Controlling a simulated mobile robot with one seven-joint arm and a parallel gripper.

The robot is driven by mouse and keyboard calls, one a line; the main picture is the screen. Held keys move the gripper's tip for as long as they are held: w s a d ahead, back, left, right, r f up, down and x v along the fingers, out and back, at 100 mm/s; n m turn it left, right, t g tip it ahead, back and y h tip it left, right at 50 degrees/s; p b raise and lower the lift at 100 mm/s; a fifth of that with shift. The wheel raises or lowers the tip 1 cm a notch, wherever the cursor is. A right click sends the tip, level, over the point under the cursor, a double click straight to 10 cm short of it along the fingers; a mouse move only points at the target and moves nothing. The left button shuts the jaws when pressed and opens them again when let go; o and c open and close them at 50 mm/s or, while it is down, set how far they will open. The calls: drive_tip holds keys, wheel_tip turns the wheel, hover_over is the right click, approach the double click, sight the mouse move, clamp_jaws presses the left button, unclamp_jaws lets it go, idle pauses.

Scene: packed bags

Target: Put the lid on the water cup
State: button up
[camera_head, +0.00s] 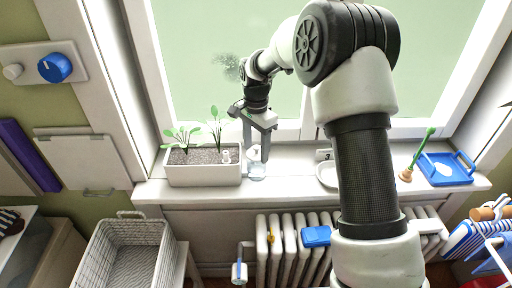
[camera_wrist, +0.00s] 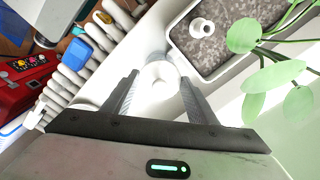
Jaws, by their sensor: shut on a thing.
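My gripper (camera_head: 257,152) points down over the windowsill, just right of the planter. In the wrist view its two fingers (camera_wrist: 160,88) are closed on a small white round lid (camera_wrist: 160,72) with a knob-like centre. The clear water cup (camera_head: 257,173) stands on the sill directly below the fingertips. In the wrist view, the cup is largely hidden behind the lid. I cannot tell whether the lid touches the cup's rim.
A white planter (camera_head: 204,176) with seedlings and a small white knobbed piece (camera_head: 226,156) stands close on the left. A white dish (camera_head: 328,175) and a blue tray (camera_head: 447,170) are on the sill to the right. A radiator (camera_head: 290,240) is below.

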drive_tip(key=shift+f+b, duration=0.65)
drive_tip(key=shift+f, duration=0.45)
idle(0.3)
drive_tip(key=o, duration=1.3)
drive_tip(key=s+d+r+n+t+p, duration=0.1)
drive_tip(key=s+r+p, duration=0.1)
drive_tip(key=r, duration=1)
drive_tip(key=s+d+r+n+p, duration=0.1)
drive_tip(key=s+d+r+p, duration=0.1)
drive_tip(key=r, duration=1)
drive_tip(key=s+d+r+n+t+p, duration=0.2)
drive_tip(key=s+d+r+n, duration=0.15)
drive_tip(key=s+r, duration=0.55)
drive_tip(key=s+d+n+t+p, duration=0.1)
drive_tip(key=s, duration=0.5)
drive_tip(key=s+d+f+n+p, duration=0.1)
drive_tip(key=s+d+n, duration=0.1)
drive_tip(key=s, duration=0.3)
drive_tip(key=s+d+n+t+p, duration=0.1)
drive_tip(key=s+d+p, duration=0.1)
drive_tip(key=s, duration=0.4)
drive_tip(key=shift+s+d+f+n+t, duration=0.1)
drive_tip(key=shift+s+f+n+t, duration=0.2)
drive_tip(key=shift+f+n, duration=0.1)
